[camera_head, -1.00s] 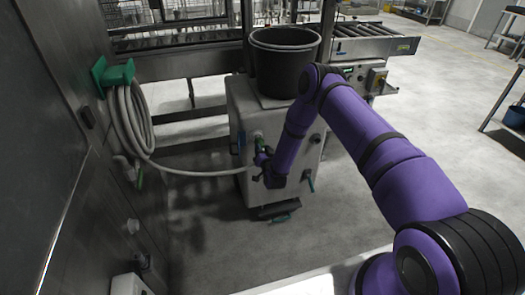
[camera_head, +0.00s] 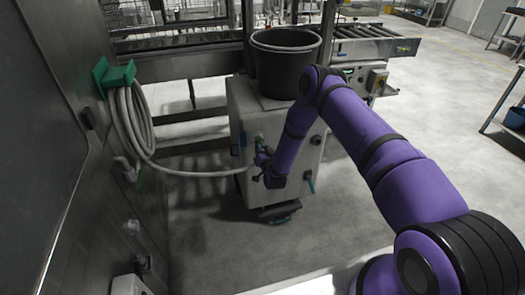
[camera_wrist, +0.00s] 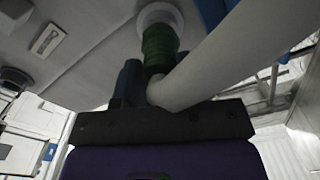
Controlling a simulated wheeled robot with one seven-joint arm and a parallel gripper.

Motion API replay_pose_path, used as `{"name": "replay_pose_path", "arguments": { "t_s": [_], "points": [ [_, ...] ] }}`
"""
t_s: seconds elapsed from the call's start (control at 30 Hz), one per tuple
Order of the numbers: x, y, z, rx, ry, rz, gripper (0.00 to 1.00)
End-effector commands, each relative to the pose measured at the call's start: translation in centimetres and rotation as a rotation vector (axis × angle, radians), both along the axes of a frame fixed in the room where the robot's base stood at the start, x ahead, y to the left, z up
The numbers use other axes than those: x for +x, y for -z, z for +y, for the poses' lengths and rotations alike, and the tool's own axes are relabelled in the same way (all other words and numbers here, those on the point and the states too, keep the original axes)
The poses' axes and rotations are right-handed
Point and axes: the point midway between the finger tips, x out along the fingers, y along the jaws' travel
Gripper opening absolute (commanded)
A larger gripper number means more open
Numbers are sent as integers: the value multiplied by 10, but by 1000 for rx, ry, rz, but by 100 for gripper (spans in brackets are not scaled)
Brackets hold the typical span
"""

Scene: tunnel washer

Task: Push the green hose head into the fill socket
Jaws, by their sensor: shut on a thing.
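The green hose head (camera_wrist: 160,48) stands between my gripper's fingers in the wrist view. Its far end meets the pale round fill socket (camera_wrist: 160,16) on the grey cabinet; I cannot tell how deep it sits. My gripper (camera_wrist: 147,84) is shut on the hose head, with the pale hose (camera_wrist: 215,60) leaving toward the upper right. In the head view my gripper (camera_head: 263,160) is close against the cabinet's front, and the green head (camera_head: 258,141) shows only as a small patch there. The fingers and hose partly hide the grip.
The hose (camera_head: 205,173) hangs in coils from a green holder (camera_head: 117,76) on the left wall and runs across to the cabinet (camera_head: 246,110). A black bucket (camera_head: 285,65) stands on top. The floor in front is clear.

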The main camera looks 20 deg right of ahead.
Motion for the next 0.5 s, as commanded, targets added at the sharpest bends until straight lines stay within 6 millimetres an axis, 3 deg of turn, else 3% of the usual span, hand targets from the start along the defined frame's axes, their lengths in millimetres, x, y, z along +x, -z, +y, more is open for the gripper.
{"name": "replay_pose_path", "arguments": {
  "t_s": [0.17,0.2,0.33,0.5],
  "points": [
    [0,0,0,0,0,0,0],
    [0,0,0,0,0,0,37],
    [0,0,0,0,0,0,65],
    [0,0,0,0,0,0,65]
  ]
}}
